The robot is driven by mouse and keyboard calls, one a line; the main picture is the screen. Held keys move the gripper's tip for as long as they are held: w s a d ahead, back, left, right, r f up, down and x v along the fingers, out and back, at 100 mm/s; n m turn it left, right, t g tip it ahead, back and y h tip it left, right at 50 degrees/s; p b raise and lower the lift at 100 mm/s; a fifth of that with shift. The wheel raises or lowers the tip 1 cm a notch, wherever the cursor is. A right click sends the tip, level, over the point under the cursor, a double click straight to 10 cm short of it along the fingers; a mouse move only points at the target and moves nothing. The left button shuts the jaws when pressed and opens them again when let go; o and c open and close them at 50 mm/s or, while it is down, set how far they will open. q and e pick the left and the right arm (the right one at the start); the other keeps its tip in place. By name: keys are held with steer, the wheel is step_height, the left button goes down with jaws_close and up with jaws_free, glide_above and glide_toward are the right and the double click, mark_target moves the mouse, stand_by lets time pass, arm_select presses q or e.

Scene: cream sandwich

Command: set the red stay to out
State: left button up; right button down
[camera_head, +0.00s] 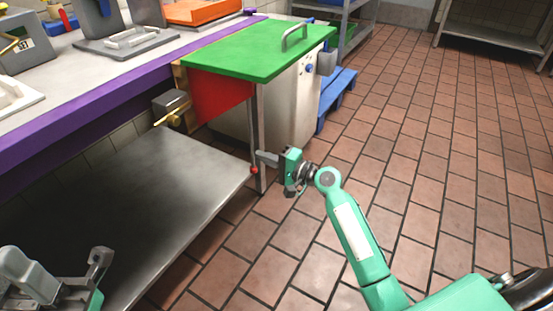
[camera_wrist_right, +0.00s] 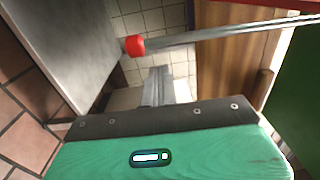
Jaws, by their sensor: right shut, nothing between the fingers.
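The red stay is a thin metal rod (camera_head: 253,130) with a red knob (camera_head: 254,170) at its low end. It hangs near upright beside the red panel (camera_head: 222,98), under the green top. In the right wrist view the red knob (camera_wrist_right: 134,45) is up and left of my fingertips, with the rod (camera_wrist_right: 220,35) running right from it. My right gripper (camera_head: 266,158) is shut and empty, its fingertips close to the knob. Its fingers also show in the right wrist view (camera_wrist_right: 158,88); contact is unclear. My left gripper (camera_head: 62,280) is at the lower left, its jaws unclear.
A green top (camera_head: 255,50) with a grey handle covers a steel cabinet (camera_head: 290,105). A steel shelf (camera_head: 150,210) lies below the purple-edged counter (camera_head: 110,97). A brass fitting (camera_head: 172,110) sticks out near the red panel. The tiled floor at right is open.

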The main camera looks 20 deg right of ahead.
steer(key=shift+s+a+r, duration=0.15)
steer(key=shift+s+a, duration=0.45)
steer(key=shift+s, duration=0.35)
